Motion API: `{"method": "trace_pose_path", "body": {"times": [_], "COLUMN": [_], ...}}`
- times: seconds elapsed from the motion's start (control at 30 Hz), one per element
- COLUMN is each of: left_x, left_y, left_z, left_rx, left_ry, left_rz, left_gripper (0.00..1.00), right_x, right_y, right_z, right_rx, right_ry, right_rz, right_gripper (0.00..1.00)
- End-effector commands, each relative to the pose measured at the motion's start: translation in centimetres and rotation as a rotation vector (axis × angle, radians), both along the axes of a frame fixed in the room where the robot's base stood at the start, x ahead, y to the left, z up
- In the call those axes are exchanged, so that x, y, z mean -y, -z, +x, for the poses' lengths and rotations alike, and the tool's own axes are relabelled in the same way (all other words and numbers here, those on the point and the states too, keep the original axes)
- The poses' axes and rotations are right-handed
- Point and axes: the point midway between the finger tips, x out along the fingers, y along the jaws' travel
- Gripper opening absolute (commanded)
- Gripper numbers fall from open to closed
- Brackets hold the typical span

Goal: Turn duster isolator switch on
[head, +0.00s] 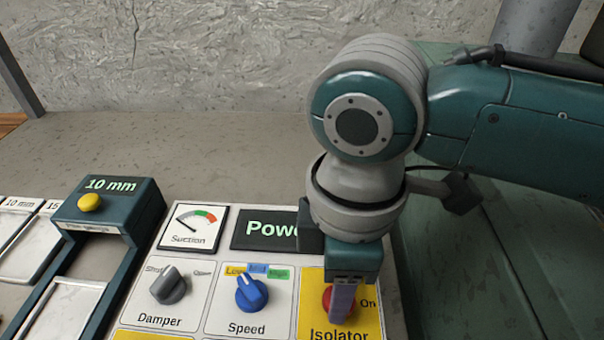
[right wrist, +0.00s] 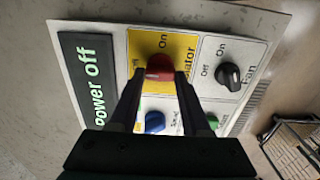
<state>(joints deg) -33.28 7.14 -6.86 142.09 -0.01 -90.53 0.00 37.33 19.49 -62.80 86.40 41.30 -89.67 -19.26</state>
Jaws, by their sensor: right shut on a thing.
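The isolator switch is a red rotary knob (head: 327,299) on a yellow plate (head: 371,323) marked "Isolator" and "On". The knob also shows in the right wrist view (right wrist: 160,66). My right gripper (head: 344,307) comes down over it from above, its fingers on either side and shut on the knob. The fingers hide part of the knob, so I cannot tell which way it points. In the right wrist view the display (right wrist: 90,82) reads "Power off". My left gripper is not in view.
Left of the isolator are a blue Speed knob (head: 251,293), a grey Damper knob (head: 172,285) and a Suction gauge (head: 190,227). A black Fan knob (right wrist: 229,76) sits beside the isolator plate.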

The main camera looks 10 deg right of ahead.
Motion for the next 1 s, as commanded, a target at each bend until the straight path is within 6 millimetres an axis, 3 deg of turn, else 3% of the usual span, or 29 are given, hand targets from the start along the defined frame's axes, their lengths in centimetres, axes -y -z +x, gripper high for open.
{"method": "trace_pose_path", "body": {"times": [0.47, 1.0], "left_x": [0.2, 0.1], "left_y": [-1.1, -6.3], "left_z": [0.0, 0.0], "left_rx": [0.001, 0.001], "left_ry": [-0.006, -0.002], "left_rz": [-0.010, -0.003], "left_gripper": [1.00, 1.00], "right_x": [0.0, 0.0], "right_y": [-0.3, -0.5], "right_z": [0.0, 0.1], "right_rx": [-0.002, -0.005], "right_ry": [0.059, 0.499], "right_rz": [0.001, 0.001], "right_gripper": [0.00, 0.00]}}
